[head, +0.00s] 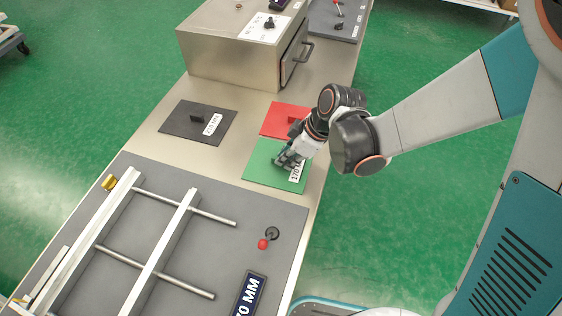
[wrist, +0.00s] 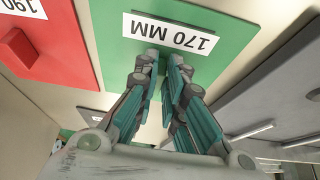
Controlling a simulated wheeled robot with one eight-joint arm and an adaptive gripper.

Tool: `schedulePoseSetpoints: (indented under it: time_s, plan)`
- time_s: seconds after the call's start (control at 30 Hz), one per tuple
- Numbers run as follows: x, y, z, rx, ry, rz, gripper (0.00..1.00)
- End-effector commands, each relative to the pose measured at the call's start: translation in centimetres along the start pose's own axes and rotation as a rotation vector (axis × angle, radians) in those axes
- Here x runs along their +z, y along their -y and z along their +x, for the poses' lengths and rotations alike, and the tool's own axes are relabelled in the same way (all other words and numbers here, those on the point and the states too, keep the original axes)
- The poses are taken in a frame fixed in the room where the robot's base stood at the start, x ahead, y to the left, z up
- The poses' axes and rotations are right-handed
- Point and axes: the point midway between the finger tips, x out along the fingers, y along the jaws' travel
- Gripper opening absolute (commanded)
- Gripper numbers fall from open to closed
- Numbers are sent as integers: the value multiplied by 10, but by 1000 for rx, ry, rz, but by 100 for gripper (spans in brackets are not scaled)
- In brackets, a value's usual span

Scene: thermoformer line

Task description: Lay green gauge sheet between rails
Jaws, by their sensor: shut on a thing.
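The green gauge sheet (head: 262,168) lies on the bench top in the head view, between the red sheet and the rail plate. In the wrist view the green sheet (wrist: 200,75) carries a white label reading "170 MM" (wrist: 172,33). My gripper (head: 284,163) is over the green sheet, its fingers close together in the wrist view (wrist: 160,62). It is shut on the sheet's grip block, which the fingers hide. Two pale parallel rails (head: 168,236) stand on the grey plate (head: 262,210) at lower left, joined by two round rods, with an empty gap between them.
A red sheet (head: 272,119) with a block lies just behind the green one. A dark sheet (head: 178,118) lies to its left. A metal box (head: 215,50) with a handle stands at the back. A red-knobbed lever (head: 263,244) and a sign (head: 249,296) ending "0 MM" are on the plate.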

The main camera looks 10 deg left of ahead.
Motion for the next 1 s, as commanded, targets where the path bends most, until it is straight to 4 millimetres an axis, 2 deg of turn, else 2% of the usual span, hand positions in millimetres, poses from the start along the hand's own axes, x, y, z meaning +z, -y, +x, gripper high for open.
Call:
schedulePoseSetpoints:
  time_s: [1.0]
  plan:
    - [-15,0,-33,0,0,0,0]
